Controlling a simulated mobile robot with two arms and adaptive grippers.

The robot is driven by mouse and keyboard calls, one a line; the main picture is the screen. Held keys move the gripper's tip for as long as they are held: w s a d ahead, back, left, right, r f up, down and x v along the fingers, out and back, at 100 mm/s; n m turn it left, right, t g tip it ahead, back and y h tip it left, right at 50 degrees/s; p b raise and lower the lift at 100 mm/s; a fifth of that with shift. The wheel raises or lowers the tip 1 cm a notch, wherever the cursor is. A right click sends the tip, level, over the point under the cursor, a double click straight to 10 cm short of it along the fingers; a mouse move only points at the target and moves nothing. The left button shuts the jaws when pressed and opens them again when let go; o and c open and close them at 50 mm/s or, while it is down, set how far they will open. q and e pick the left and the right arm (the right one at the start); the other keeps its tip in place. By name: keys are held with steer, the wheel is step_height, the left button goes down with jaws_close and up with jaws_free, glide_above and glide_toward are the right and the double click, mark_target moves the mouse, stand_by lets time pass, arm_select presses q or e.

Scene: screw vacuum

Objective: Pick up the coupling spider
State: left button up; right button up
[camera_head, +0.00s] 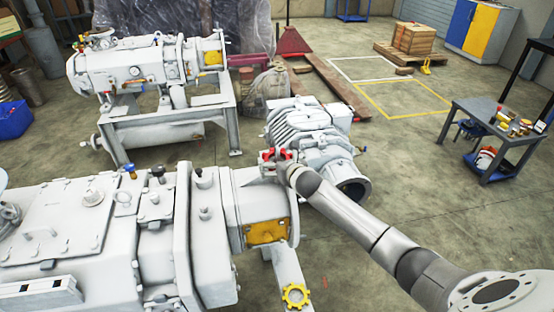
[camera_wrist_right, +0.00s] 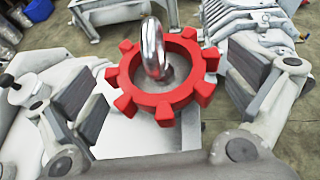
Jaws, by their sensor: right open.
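A red, gear-shaped coupling spider (camera_wrist_right: 130,91) is in the middle of the right wrist view. A shiny metal ring (camera_wrist_right: 152,48) stands up in front of its centre and hides part of it. My right gripper (camera_wrist_right: 166,88) is open, with one dark finger pad on each side of the spider and gaps between. In the head view, red parts of the spider (camera_head: 268,155) show by the end of my right arm. A yellow gear-shaped piece (camera_head: 295,296) lies on a pale strip at the bottom. My left gripper is not in view.
A large white vacuum machine (camera_head: 165,235) fills the lower left. A ribbed white machine (camera_head: 312,130) stands behind my right gripper. Another white machine (camera_head: 140,75) is on a stand at the back left. A dark table (camera_head: 490,118) holds small parts at right. Open floor lies between.

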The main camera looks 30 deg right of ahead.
steer(key=c, duration=0.9)
steer(key=shift+c, duration=0.2)
